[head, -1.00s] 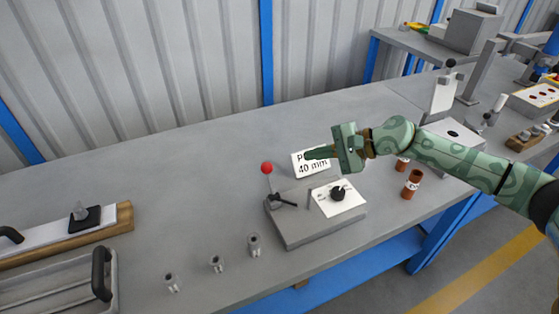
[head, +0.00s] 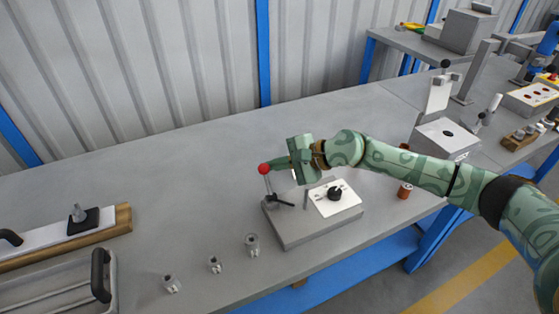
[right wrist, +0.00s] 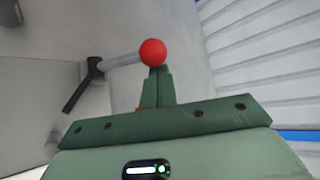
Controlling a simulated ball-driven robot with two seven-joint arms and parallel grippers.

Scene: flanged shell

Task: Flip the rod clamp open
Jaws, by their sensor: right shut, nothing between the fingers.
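The rod clamp stands on a grey block (head: 290,231). Its rod points up to a red ball knob (head: 264,169), and a black lever (head: 283,201) sits at its foot. My right gripper (head: 273,165) is shut and empty, its fingertips pointing left at the red ball from its right side. In the right wrist view the shut fingers (right wrist: 157,72) end right at the red ball (right wrist: 152,52); whether they touch it I cannot tell. There the rod (right wrist: 122,59) runs left to the black lever (right wrist: 82,84). My left gripper is not in view.
A white plate with a black knob (head: 335,193) lies on the block's right part. A brown cylinder (head: 404,191) stands to the right. The bench behind the block is clear.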

